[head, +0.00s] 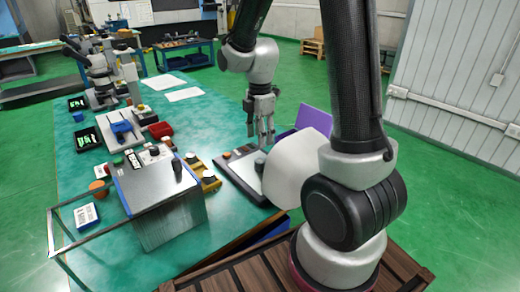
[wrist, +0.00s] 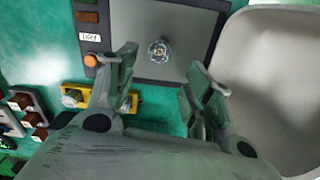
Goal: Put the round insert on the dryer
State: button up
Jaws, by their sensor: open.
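The dryer (head: 236,180) is a flat grey plate in a dark frame near the table's right edge. In the wrist view the dryer (wrist: 190,18) shows an orange button and a label on its left side. The round insert (head: 260,164) is a small dark grey cylinder standing on the plate. From above, the insert (wrist: 160,51) looks like a round metallic piece, apart from the fingers. My gripper (head: 262,140) is open and empty above the dryer. In the wrist view my gripper (wrist: 163,62) has its fingers spread on either side of the insert.
A large grey box (head: 165,195) stands nearer the front. A blue vise (head: 122,130), red block (head: 161,130) and microscope (head: 100,72) are farther back. Green table surface is clear behind the dryer.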

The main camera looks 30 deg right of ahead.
jog(key=s+d+r+m+t, duration=0.1)
jog(key=s+r+m, duration=0.3)
jog(key=r, duration=0.2)
jog(key=s+r+m+t, duration=0.1)
jog(key=s+r+m, duration=0.2)
jog(key=r, duration=0.3)
jog(key=s+r+m+t, duration=0.1)
jog(key=s+r+m, duration=0.1)
jog(key=s+m, duration=0.3)
jog(key=s+d+r+m+t, duration=0.1)
jog(key=s+r+m, duration=0.2)
jog(key=s+m, duration=0.3)
jog(key=shift+s+d, duration=0.25)
jog(key=shift+s, duration=0.55)
jog(key=shift+c, duration=0.4)
